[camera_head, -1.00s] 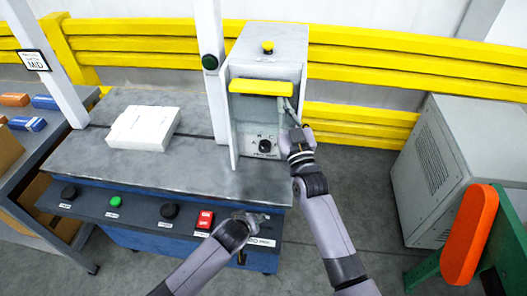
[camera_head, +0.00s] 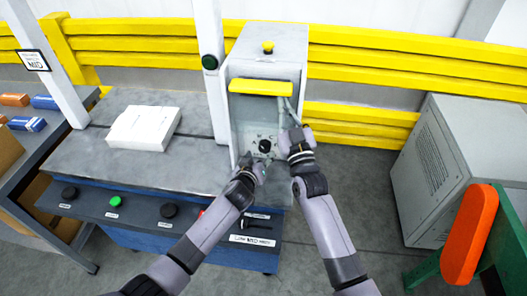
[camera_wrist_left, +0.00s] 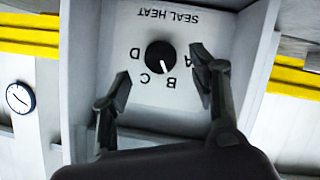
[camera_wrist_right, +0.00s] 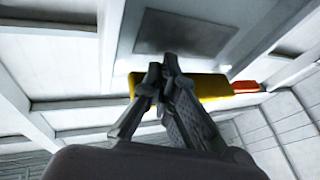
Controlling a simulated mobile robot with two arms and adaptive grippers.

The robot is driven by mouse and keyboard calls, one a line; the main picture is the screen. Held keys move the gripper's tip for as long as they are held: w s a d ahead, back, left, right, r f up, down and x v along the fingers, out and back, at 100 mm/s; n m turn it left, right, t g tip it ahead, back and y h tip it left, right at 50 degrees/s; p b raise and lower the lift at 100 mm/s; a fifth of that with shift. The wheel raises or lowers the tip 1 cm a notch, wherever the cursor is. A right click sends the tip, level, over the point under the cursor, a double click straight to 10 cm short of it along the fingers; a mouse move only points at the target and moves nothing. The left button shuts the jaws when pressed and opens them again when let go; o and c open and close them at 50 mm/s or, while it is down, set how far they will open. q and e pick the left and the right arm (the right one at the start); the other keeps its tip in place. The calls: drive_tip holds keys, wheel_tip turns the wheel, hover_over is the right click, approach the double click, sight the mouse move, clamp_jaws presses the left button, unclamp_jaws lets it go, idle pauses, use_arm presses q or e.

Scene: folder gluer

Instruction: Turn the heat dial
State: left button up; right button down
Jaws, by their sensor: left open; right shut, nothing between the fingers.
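The heat dial (camera_head: 264,146) is a round black knob on the light front panel of the grey machine (camera_head: 275,48). In the left wrist view, the dial (camera_wrist_left: 160,56) shows upside down with letters A to D and "SEAL HEAT". Its white mark points between C and B, nearer B. My left gripper (camera_head: 264,166) is open just in front of and below the dial. Its fingers (camera_wrist_left: 160,78) spread on both sides of the dial's line, apart from the knob. My right gripper (camera_head: 291,112) is shut and empty at the machine's right side; its closed tips show in the right wrist view (camera_wrist_right: 161,72).
A yellow bar (camera_head: 261,88) crosses the machine above the dial. A white stack (camera_head: 144,128) lies on the grey table (camera_head: 90,162). Buttons, including a green one (camera_head: 115,201), line the front ledge. A grey cabinet (camera_head: 440,165) stands right.

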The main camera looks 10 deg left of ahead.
sight(264, 150)
use_arm(q)
drive_tip(key=shift+x, duration=2.65)
drive_tip(key=c, duration=1.1)
